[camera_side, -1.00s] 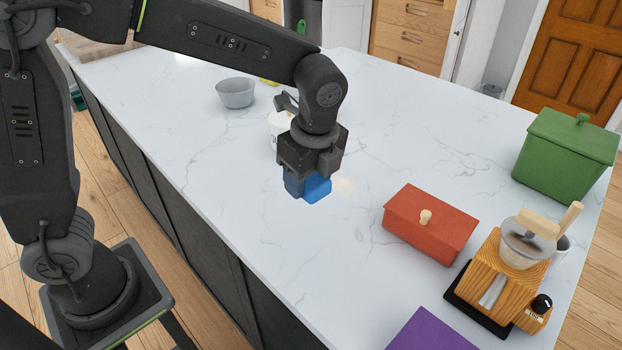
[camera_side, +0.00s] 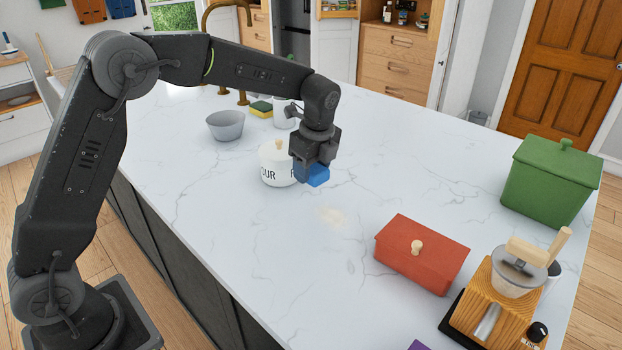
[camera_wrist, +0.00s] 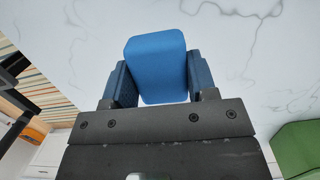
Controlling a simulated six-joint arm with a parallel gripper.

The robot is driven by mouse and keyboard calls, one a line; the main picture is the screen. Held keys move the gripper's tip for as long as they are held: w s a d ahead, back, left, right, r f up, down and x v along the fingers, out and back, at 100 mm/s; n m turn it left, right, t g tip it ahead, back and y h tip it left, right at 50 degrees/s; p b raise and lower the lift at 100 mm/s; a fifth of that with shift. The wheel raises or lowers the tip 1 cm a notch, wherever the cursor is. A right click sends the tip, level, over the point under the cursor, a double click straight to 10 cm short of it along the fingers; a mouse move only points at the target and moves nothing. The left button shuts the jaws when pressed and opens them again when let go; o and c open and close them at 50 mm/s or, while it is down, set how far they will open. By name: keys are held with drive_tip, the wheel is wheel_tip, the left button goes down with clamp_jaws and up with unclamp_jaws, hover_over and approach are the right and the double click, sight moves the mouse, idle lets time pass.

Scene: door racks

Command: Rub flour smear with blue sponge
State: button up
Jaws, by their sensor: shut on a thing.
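The blue sponge (camera_side: 317,175) is in my gripper (camera_side: 308,172), which is shut on it. In the wrist view the sponge (camera_wrist: 156,70) sits between the two fingers of my gripper (camera_wrist: 158,82). In the side view the sponge looks raised above the counter, behind the smear and next to the flour jar; the exact height is hard to tell. The flour smear (camera_side: 331,216) is a faint cream patch on the white marble counter, in front of the sponge and apart from it. The smear does not show in the wrist view.
A white flour jar (camera_side: 275,166) stands just left of my gripper. A grey bowl (camera_side: 226,126) and a yellow-green sponge (camera_side: 261,109) are farther back. A red box (camera_side: 421,255), a wooden grinder (camera_side: 488,310) and a green bin (camera_side: 551,182) stand right. The counter (camera_side: 260,250) around the smear is clear.

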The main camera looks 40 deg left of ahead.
sight(312, 202)
drive_tip(key=shift+a+f, duration=0.1)
drive_tip(key=shift+f, duration=3.25)
drive_tip(key=shift+d+f, duration=0.4)
drive_tip(key=shift+f, duration=0.3)
drive_tip(key=shift+c, duration=0.3)
drive_tip(key=shift+d+f, duration=0.1)
drive_tip(key=shift+d, duration=5.2)
drive_tip(key=shift+a, duration=5.65)
drive_tip(key=shift+w, duration=0.6)
drive_tip(key=shift+d, duration=5.75)
drive_tip(key=shift+a, duration=5.9)
drive_tip(key=shift+d+r, duration=0.15)
drive_tip(key=shift+r, duration=4)
